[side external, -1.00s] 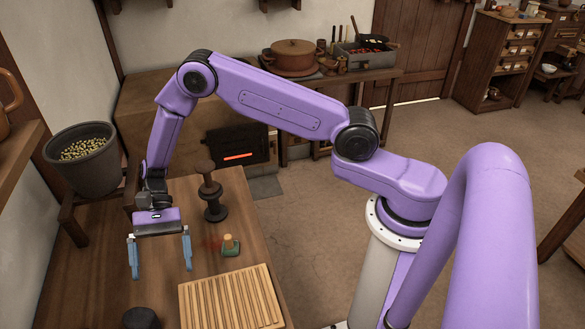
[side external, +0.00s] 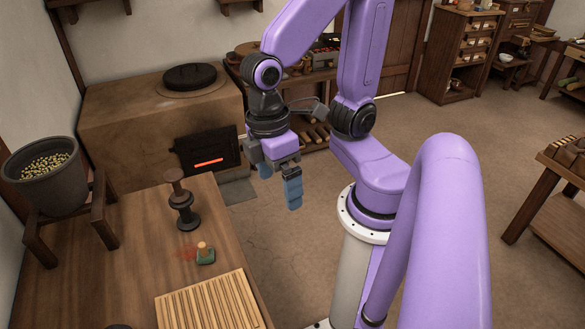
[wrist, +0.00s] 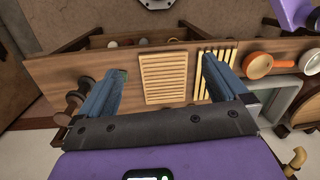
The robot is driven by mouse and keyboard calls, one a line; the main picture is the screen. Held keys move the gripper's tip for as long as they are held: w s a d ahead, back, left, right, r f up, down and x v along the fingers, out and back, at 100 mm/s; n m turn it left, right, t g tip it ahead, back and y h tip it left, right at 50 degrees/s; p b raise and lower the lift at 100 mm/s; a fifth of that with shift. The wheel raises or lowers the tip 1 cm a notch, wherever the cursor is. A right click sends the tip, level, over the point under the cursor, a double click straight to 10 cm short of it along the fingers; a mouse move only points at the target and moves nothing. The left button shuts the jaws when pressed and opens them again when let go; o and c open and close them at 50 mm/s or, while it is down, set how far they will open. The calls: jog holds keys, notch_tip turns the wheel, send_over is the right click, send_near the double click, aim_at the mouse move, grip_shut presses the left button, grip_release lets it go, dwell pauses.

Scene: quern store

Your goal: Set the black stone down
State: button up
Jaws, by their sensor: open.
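My gripper (side external: 279,190) hangs open and empty in the side view, in front of the stove and to the right of the wooden table (side external: 75,285). Its blue fingers are apart in the wrist view (wrist: 164,64) as well, with nothing between them. In the side view, a dark rounded thing (side external: 118,326) barely shows at the bottom edge. It may be the black stone, but too little is in view to be sure. My gripper is well away from it.
The table bears a dark turned stand (side external: 182,200), a small green-based piece with a knob (side external: 205,254) and a slatted board (side external: 210,305). A grey bucket of seeds (side external: 45,172) stands at left. The stove (side external: 130,125) glows behind. Bare table lies left of the stand.

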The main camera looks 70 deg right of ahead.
jog(key=d, duration=0.1)
jog(key=s+d+n+t, duration=0.1)
jog(key=d+n, duration=0.1)
jog(key=shift+s+r, duration=0.25)
jog(key=shift+s, duration=0.1)
